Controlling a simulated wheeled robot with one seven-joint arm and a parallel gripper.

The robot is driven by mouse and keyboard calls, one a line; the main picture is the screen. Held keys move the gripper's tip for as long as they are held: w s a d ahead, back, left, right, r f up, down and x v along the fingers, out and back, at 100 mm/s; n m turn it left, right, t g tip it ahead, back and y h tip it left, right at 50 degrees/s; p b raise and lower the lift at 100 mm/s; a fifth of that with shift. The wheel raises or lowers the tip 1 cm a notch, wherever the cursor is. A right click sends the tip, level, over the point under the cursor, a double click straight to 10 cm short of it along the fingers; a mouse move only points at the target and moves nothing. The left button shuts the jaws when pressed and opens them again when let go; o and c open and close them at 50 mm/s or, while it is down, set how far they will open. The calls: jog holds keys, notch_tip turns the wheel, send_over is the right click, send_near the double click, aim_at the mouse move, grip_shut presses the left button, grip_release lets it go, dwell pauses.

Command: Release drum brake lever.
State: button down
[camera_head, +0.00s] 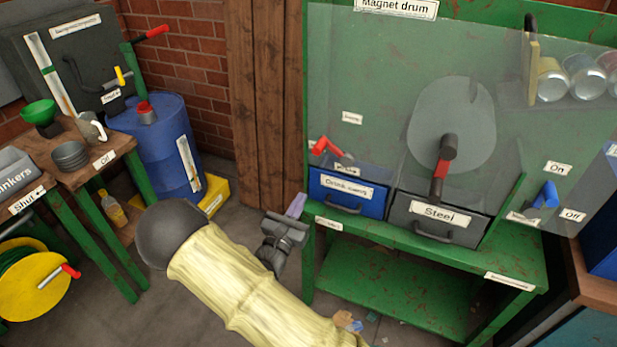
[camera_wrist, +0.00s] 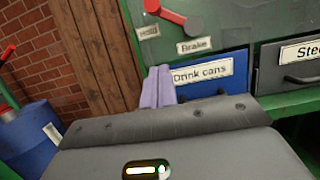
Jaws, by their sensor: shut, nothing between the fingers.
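The drum brake lever (camera_head: 328,147) is a red handle on a grey pivot, fixed to the green panel above the blue drawer. In the wrist view the red lever (camera_wrist: 165,12) shows at the top, slanting from upper left to its grey hub at lower right. A "Hold" label is below its left end and a "Brake" label (camera_wrist: 194,46) is below the hub. My gripper (camera_head: 296,206) is shut and empty, left of and below the lever and apart from it. Its lilac fingers (camera_wrist: 158,87) are together in the wrist view, in front of the blue drawer's left edge.
The blue "Drink cans" drawer (camera_head: 346,192) and grey "Steel" drawer (camera_head: 437,220) sit under the panel. The grey drum (camera_head: 452,122) with a red-banded crank is behind a clear guard. A blue switch (camera_head: 545,195) is at right. A blue barrel (camera_head: 165,145) stands left.

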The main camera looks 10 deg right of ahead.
jog(key=w+d+r, duration=0.5)
jog(key=w+r, duration=0.1)
jog(key=w, duration=0.1)
jog(key=shift+w+d+r+p, duration=0.15)
jog(key=shift+w+d+p, duration=0.1)
jog(key=shift+d+p, duration=0.15)
